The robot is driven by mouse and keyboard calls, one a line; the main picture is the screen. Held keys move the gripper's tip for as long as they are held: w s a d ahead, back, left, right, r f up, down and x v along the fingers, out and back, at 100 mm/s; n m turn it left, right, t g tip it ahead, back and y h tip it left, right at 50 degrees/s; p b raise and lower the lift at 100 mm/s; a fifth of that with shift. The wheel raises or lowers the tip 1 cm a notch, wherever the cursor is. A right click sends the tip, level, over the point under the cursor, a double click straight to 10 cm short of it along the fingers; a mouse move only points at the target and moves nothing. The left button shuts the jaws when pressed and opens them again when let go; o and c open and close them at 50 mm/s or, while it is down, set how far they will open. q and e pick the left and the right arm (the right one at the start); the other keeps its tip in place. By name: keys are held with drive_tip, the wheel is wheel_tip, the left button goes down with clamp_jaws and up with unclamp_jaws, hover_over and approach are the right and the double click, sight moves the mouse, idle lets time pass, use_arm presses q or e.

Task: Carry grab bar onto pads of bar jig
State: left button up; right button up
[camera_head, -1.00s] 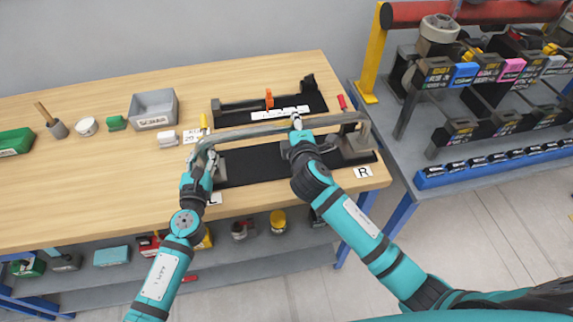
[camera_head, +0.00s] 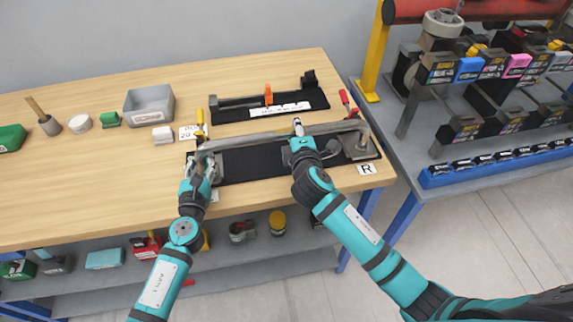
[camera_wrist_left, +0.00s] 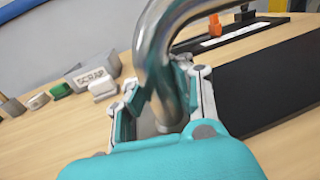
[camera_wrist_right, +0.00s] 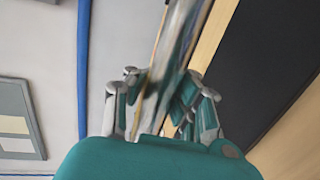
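The grab bar (camera_head: 255,138) is a long grey metal tube with bent ends, lying across the bar jig (camera_head: 255,164), a black plate with an R label at its right. My left gripper (camera_head: 207,160) is shut around the bar's left bend; in the left wrist view the shiny tube (camera_wrist_left: 165,60) sits between its fingers. My right gripper (camera_head: 298,138) is shut on the straight part right of its middle; the bar (camera_wrist_right: 165,70) is blurred in the right wrist view. The bar's right end is close above a grey pad (camera_head: 362,149). The left pad is hidden by my gripper, and I cannot tell whether the ends touch.
Behind the jig is another black fixture (camera_head: 235,113) with an orange clamp (camera_head: 268,93). A yellow handle (camera_head: 200,117) and red handle (camera_head: 345,97) stand near the jig's back corners. A grey scrap bin (camera_head: 150,105) is left; the table's left front is clear.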

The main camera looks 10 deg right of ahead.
use_arm(q)
drive_tip(key=o, duration=0.4)
drive_tip(key=shift+s, duration=0.1)
use_arm(e)
drive_tip(key=o, duration=0.4)
drive_tip(key=shift+r, duration=0.25)
use_arm(q)
drive_tip(key=shift+o, duration=0.3)
drive_tip(key=shift+r, duration=0.15)
use_arm(e)
drive_tip(key=shift+o, duration=0.5)
drive_tip(key=shift+s+a, duration=0.1)
drive_tip(key=shift+a, duration=0.05)
drive_tip(key=shift+f, duration=0.1)
use_arm(q)
drive_tip(key=shift+s, duration=0.1)
drive_tip(key=shift+s, duration=0.4)
drive_tip(key=s+a, duration=0.2)
drive_tip(key=s, duration=0.8)
drive_tip(key=shift+s+a, duration=0.15)
drive_tip(key=shift+s, duration=0.25)
use_arm(e)
drive_tip(key=v, duration=1.2)
